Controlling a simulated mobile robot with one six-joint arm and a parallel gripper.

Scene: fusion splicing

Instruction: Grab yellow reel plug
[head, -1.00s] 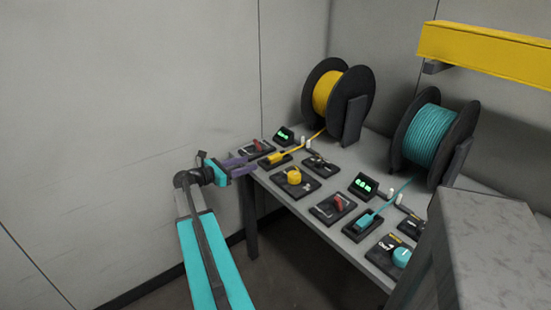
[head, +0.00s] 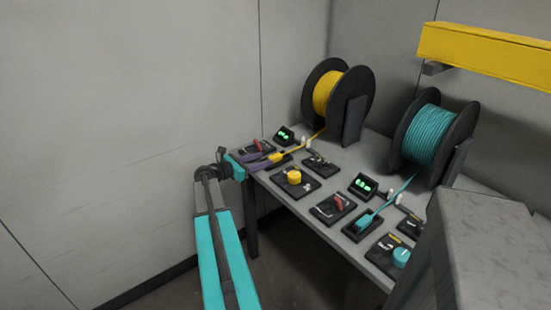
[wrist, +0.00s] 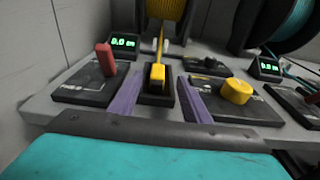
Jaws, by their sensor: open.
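The yellow reel plug (wrist: 157,74) sits in a small dark socket block (wrist: 158,98) on the table, with its yellow cable running back to the yellow reel (wrist: 165,12). It also shows in the head view (head: 275,157). My gripper (wrist: 158,88) is open, with one purple finger on each side of the plug's block. The fingers look apart from the plug. In the head view my gripper (head: 264,160) reaches over the table's left end, and its fingers partly hide the socket block.
A red lever panel (wrist: 85,85) stands left of the plug and a yellow knob panel (wrist: 230,105) right of it. Display boxes (head: 285,135) stand behind. The teal reel (head: 430,135) and teal plug (head: 365,221) are farther right along the table (head: 290,205).

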